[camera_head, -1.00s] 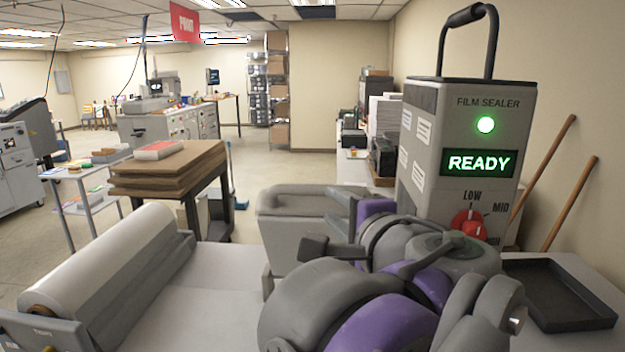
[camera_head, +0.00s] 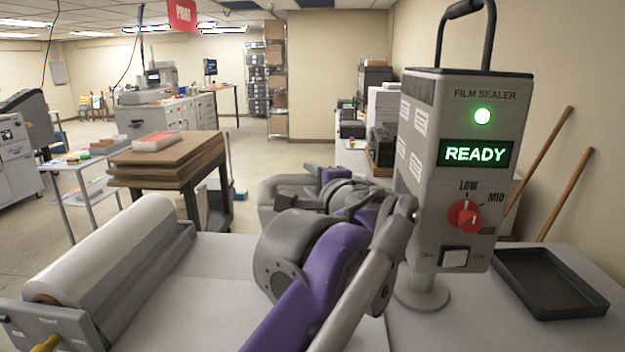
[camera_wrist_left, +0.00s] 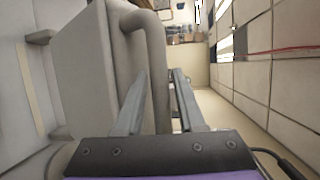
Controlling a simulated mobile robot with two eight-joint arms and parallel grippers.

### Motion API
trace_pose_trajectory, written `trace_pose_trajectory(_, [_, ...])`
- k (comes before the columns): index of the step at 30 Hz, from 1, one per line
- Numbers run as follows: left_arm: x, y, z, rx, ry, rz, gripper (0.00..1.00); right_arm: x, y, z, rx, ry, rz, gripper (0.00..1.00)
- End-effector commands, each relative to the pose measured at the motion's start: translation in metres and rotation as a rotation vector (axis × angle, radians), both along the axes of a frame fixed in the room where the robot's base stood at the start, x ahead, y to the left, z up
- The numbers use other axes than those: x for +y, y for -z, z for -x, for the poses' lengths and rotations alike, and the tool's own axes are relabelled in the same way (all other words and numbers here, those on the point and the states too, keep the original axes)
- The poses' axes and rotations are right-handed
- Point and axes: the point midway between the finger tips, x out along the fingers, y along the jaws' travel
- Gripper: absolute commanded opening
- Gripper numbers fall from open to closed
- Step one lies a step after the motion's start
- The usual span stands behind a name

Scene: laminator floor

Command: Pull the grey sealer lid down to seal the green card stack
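The grey sealer lid (camera_head: 275,196) is left of the film sealer column (camera_head: 455,130), partly behind my left arm. In the left wrist view the lid (camera_wrist_left: 80,75) fills the left side, with its grey bar handle (camera_wrist_left: 157,60) standing off it. My left gripper (camera_head: 314,172) is at the lid in the head view. In the wrist view its fingers (camera_wrist_left: 160,78) lie on either side of the bar, with a thin gap showing by the right finger. The green card stack is not visible. My right gripper is not in view.
The sealer has a lit READY display (camera_head: 476,153) and a red dial (camera_head: 464,216). A black tray (camera_head: 550,283) lies to its right. A film roll (camera_head: 105,255) sits at the bench's left. The bench top (camera_head: 215,290) between roll and arm is clear.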

Motion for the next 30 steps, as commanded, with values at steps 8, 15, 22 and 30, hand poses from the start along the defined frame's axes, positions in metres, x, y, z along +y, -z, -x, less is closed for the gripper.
trace_pose_trajectory(8, [-0.0002,0.0,0.0003,0.0,0.0,0.0,0.04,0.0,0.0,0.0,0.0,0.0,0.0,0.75])
trace_pose_trajectory(15, [-0.0003,-0.0002,0.0005,0.0,0.0,0.0,0.0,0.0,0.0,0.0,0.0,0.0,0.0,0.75])
trace_pose_trajectory(22, [-0.0003,-0.0003,0.0005,0.0,0.0,0.0,0.0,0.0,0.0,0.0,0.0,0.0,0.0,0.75])
trace_pose_trajectory(30, [-0.0003,-0.0004,0.0005,-0.001,0.001,0.0,0.0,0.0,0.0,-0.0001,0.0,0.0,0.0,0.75])
